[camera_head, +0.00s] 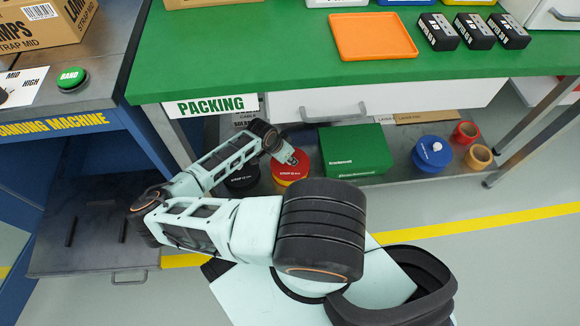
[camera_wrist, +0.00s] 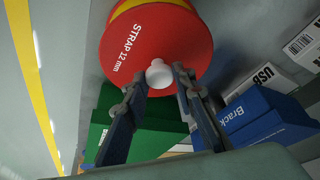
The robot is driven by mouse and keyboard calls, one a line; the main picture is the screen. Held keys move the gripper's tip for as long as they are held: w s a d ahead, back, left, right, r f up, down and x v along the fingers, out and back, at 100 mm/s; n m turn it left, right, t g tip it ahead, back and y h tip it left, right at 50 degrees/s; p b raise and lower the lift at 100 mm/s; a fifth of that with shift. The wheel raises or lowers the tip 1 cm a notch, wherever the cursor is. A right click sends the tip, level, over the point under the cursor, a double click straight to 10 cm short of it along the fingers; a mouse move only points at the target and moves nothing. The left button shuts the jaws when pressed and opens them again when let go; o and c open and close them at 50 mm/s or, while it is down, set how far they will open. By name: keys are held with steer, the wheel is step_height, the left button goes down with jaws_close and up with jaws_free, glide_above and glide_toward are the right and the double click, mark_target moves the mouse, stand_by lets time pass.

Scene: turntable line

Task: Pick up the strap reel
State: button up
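The strap reel (camera_head: 290,168) is a red drum with a yellow band and a white label, on the lower shelf under the packing bench. In the wrist view the reel (camera_wrist: 192,40) fills the top middle, its red face marked "STRAP 12 mm", with a white knob (camera_wrist: 158,74) at its edge in this view. My gripper (camera_head: 294,158) is right at the reel. In the wrist view my gripper's fingertips (camera_wrist: 160,78) are apart, one on each side of the knob and very close to it. I cannot tell whether they press on it.
A green box (camera_head: 354,152) stands just right of the reel and a dark reel (camera_head: 242,176) just left. A blue reel (camera_head: 432,155) and rolls of tape (camera_head: 478,157) sit farther right. The green bench top (camera_head: 240,50) and drawer (camera_head: 390,98) overhang the shelf.

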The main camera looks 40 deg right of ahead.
jaws_close()
steer(key=shift+r, duration=0.2)
stand_by(0.3)
